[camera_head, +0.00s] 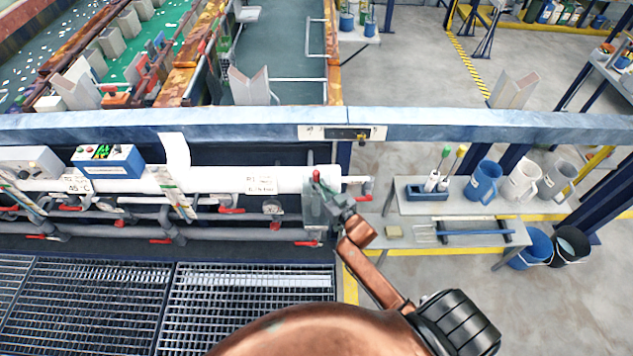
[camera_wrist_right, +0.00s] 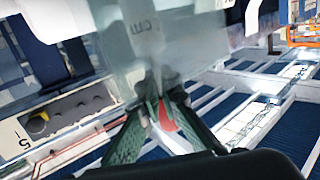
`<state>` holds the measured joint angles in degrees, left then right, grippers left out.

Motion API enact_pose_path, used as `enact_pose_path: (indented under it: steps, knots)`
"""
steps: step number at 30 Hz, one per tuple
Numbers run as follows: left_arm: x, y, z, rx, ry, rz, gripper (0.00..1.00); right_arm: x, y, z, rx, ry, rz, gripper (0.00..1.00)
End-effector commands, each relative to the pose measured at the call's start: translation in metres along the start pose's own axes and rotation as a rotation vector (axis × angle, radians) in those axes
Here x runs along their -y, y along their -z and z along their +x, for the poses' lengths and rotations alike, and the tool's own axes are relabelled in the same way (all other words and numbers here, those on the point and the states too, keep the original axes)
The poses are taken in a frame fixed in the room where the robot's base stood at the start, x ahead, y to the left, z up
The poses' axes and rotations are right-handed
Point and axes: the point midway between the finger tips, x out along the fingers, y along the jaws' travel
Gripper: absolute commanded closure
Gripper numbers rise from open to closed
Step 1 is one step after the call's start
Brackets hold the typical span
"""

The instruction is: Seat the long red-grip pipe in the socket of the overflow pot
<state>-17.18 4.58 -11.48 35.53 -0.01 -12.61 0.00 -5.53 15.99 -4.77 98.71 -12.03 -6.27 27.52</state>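The overflow pot (camera_head: 313,208) is a greyish, see-through box at the right end of the white pipe run in the head view. It also shows large and blurred in the right wrist view (camera_wrist_right: 150,45). The long pipe's red grip (camera_head: 316,175) shows at the pot's top, by my right gripper (camera_head: 326,190). In the wrist view the red grip (camera_wrist_right: 167,118) lies between the converging fingers of my right gripper (camera_wrist_right: 165,88), which look shut on it. The pipe's lower end and the socket are hidden, so I cannot tell if it is seated. My left gripper is not in view.
A blue-grey rail (camera_head: 450,124) crosses behind the pot. Red-handled valves line the pipes below. A bench (camera_head: 470,240) at right holds jugs, a blue tray and tools; buckets (camera_head: 535,247) stand beside it. Metal grating (camera_head: 245,310) covers the front left.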

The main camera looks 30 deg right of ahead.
Motion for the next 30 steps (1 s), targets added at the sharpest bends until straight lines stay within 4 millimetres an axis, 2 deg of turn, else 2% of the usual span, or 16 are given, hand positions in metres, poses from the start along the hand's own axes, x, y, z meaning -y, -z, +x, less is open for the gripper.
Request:
enact_pose_path:
  steps: [12, 13, 21, 30]
  knots:
    - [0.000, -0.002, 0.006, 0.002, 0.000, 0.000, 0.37, 0.000, -0.010, 0.001, 0.000, 0.000, 0.000, 1.00]
    - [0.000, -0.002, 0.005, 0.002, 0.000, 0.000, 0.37, 0.000, -0.010, 0.001, 0.000, 0.000, 0.000, 0.95]
    - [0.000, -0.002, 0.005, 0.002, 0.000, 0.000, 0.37, 0.001, -0.012, 0.001, 0.003, 0.001, 0.001, 0.76]
    - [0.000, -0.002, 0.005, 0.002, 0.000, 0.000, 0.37, 0.005, -0.014, 0.002, 0.007, 0.006, 0.003, 0.75]
